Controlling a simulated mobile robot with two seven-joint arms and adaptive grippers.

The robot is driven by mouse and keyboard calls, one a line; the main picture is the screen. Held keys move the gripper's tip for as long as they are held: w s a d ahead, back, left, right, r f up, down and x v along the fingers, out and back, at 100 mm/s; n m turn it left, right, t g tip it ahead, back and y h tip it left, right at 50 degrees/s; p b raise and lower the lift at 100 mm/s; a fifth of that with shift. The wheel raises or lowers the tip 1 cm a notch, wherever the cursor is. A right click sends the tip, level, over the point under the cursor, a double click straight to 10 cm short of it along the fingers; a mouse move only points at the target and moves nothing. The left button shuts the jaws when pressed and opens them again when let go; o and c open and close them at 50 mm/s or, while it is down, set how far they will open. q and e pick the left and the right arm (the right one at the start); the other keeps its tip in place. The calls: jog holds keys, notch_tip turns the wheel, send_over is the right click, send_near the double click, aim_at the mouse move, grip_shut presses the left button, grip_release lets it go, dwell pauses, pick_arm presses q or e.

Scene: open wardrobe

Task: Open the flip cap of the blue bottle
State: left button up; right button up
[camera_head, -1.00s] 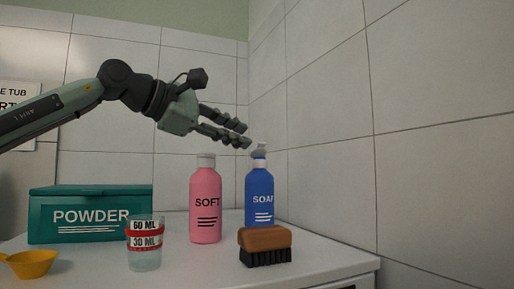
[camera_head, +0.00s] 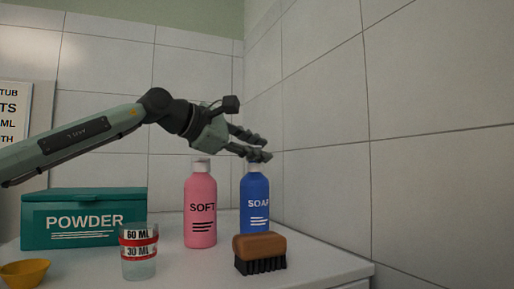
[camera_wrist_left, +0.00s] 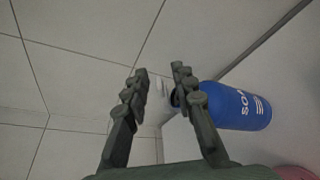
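The blue bottle (camera_head: 256,200), labelled SOAP, stands upright on the white top at the back right, behind the brush. My left gripper (camera_head: 266,149) is at the bottle's top, and its fingers hide most of the cap there. In the left wrist view the blue bottle (camera_wrist_left: 238,107) lies to the right of the two fingers. The left gripper (camera_wrist_left: 160,72) is open there, with a clear gap between its fingers. A pale part of the cap (camera_wrist_left: 164,88) shows in this gap; the right-hand finger covers the neck. I cannot tell whether a finger touches the cap. My right gripper is not in view.
A pink SOFT bottle (camera_head: 200,212) stands close left of the blue bottle. A wooden brush (camera_head: 259,247) lies in front. A teal POWDER box (camera_head: 85,202), a measuring cup (camera_head: 138,268) and a yellow bowl (camera_head: 24,273) are farther left. A tiled wall (camera_head: 330,180) rises at the right.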

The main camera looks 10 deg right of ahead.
aim_at(251, 159)
pick_arm(q)
grip_shut()
jog(key=shift+w+r, duration=0.1)
jog(key=shift+w+r+n+g, duration=0.25)
jog(key=shift+n+g, duration=0.05)
jog(key=shift+n, duration=0.4)
jog(key=shift+w+a+r+n+g, duration=0.1)
jog(key=shift+w+r+n+g, duration=0.15)
jog(key=shift+n, duration=0.2)
jog(key=shift+w+n+g, duration=0.15)
jog(key=shift+n+g, duration=0.2)
jog(key=shift+n, duration=0.1)
jog(key=shift+w+a+r+n+g, duration=0.1)
jog(key=shift+w+r+n+g, duration=0.05)
jog(key=shift+w+n+g, duration=0.45)
jog(key=shift+w+a+r+n+g, duration=0.1)
jog(key=shift+w+n+g, duration=0.25)
jog(key=shift+n, duration=0.45)
jog(key=shift+g, duration=0.25)
jog(key=shift+s+f+n, duration=0.1)
jog(key=shift+f+n, duration=0.15)
jog(key=shift+n, duration=0.05)
